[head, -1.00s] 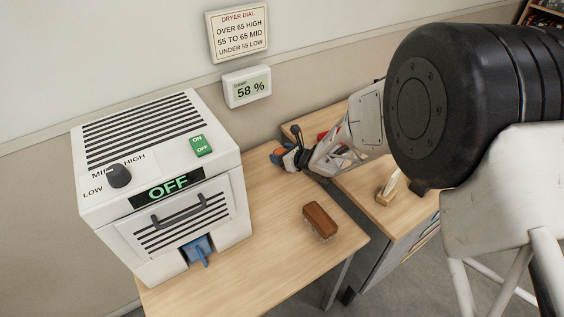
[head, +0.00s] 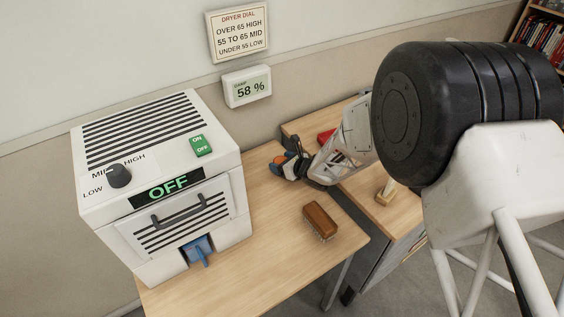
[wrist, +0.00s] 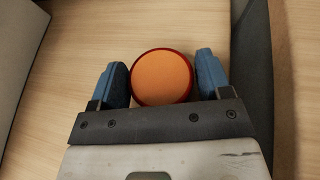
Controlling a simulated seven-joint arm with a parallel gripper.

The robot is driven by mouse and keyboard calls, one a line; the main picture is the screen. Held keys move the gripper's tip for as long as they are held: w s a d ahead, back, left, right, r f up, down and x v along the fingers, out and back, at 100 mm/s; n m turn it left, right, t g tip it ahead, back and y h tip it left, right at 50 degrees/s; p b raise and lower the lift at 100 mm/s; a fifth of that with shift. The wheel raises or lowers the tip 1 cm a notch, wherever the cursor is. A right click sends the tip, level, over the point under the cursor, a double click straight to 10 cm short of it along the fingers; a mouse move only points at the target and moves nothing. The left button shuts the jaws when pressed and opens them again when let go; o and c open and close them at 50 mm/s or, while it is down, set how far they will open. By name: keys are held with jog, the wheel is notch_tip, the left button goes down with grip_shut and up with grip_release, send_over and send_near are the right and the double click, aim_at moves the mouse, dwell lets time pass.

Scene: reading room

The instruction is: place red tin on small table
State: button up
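The red tin (wrist: 162,77) shows in the wrist view as a round orange face with a red rim, between my gripper's two blue fingers. My gripper (wrist: 163,82) is shut on it, a finger against each side. In the head view my gripper (head: 284,162) is at the far right part of the light wood table (head: 270,225), by the gap to the second wood top. The tin is mostly hidden there, with a little orange showing. I cannot tell whether the tin touches the wood beneath it.
A white dryer (head: 165,185) reading OFF stands on the left of the table, with a blue tab (head: 197,250) low on its front. A brown brush (head: 320,220) lies near the right edge. The second wood top (head: 400,215) holds a small wooden block (head: 384,196) and a red thing (head: 325,135).

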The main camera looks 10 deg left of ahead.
jog(key=shift+o, duration=1.3)
jog(key=shift+r, duration=0.2)
jog(key=shift+v, duration=6)
